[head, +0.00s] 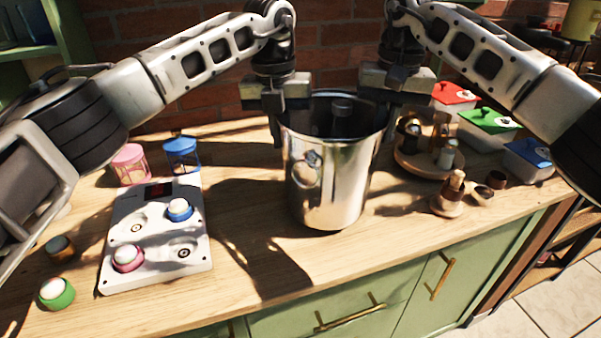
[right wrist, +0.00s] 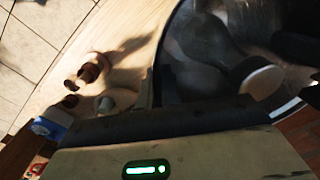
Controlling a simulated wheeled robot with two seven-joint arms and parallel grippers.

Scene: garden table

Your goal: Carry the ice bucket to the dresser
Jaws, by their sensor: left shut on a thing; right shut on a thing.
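The shiny metal ice bucket (head: 325,180) is upright over the wooden top of the green dresser (head: 240,230), near its middle. I cannot tell whether its base touches the wood. My left gripper (head: 277,125) is shut on the bucket's left rim. My right gripper (head: 386,112) is shut on its right rim. The bucket's dark inside also shows in the right wrist view (right wrist: 210,60), with a pale round-ended thing in it. The fingertips are partly hidden against the rim.
A white panel (head: 150,255) with coloured knobs lies left of the bucket, near pink (head: 130,165) and blue (head: 182,156) lanterns. A round tray (head: 405,163) with jars, a wooden figure (head: 453,197) and lidded boxes (head: 487,122) stand right. Bare wood lies in front.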

